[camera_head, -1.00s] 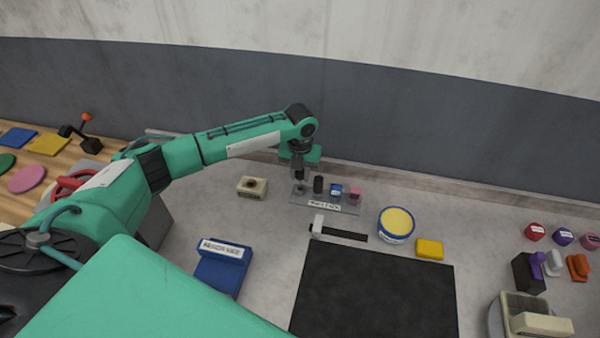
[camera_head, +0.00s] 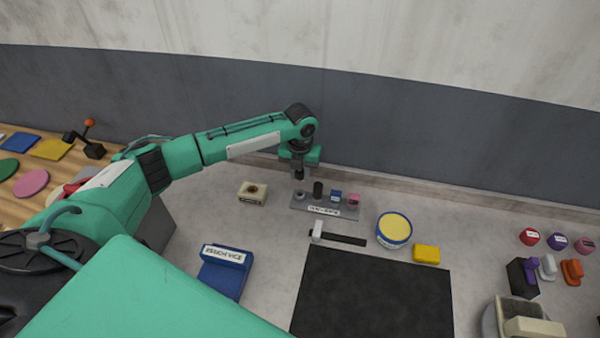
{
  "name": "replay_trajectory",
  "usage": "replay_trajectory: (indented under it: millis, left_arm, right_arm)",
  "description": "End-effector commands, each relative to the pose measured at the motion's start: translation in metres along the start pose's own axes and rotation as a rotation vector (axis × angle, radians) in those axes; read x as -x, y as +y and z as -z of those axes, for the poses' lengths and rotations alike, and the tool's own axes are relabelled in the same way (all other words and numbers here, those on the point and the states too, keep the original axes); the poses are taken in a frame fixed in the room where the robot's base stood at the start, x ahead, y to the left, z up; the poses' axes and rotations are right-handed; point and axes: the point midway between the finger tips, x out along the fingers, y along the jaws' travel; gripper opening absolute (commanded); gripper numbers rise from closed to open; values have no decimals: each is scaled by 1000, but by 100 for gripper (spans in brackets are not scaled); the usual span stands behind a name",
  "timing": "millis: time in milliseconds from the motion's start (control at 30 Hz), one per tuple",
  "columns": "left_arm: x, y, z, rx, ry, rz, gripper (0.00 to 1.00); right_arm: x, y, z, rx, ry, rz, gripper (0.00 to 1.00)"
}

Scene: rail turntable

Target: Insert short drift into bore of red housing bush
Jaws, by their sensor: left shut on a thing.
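My left gripper (camera_head: 298,176) is above the left end of a grey labelled rack (camera_head: 325,212). It is shut on a small dark piece, apparently the short drift, mostly hidden by the fingers. Below it a grey ring-like seat (camera_head: 300,195) shows at the rack's left end. A beige block (camera_head: 252,193) with a dark, reddish-rimmed round bore stands to the left of the rack. A red round piece (camera_head: 529,236) with a white label lies at the far right. I cannot tell for certain which of these is the red housing bush. My right gripper is not in view.
The rack also holds a black cylinder (camera_head: 318,188), a blue piece (camera_head: 336,196) and a pink piece (camera_head: 353,199). A yellow-topped tub (camera_head: 394,229), yellow block (camera_head: 426,254) and blue vice (camera_head: 223,270) stand around. A black mat (camera_head: 375,300) lies clear in front.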

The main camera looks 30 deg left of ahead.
Motion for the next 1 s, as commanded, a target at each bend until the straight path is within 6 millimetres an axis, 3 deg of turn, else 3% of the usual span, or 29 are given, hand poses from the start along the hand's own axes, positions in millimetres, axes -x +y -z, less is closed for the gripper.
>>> replay_trajectory:
  millis: [533, 1000]
  left_arm:
    - [46, 0, 0, 0, 0, 0, 0]
    - [48, -1, 1, 18, -1, 1, 0]
  right_arm:
    - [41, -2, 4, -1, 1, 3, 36]
    - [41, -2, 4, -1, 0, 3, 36]
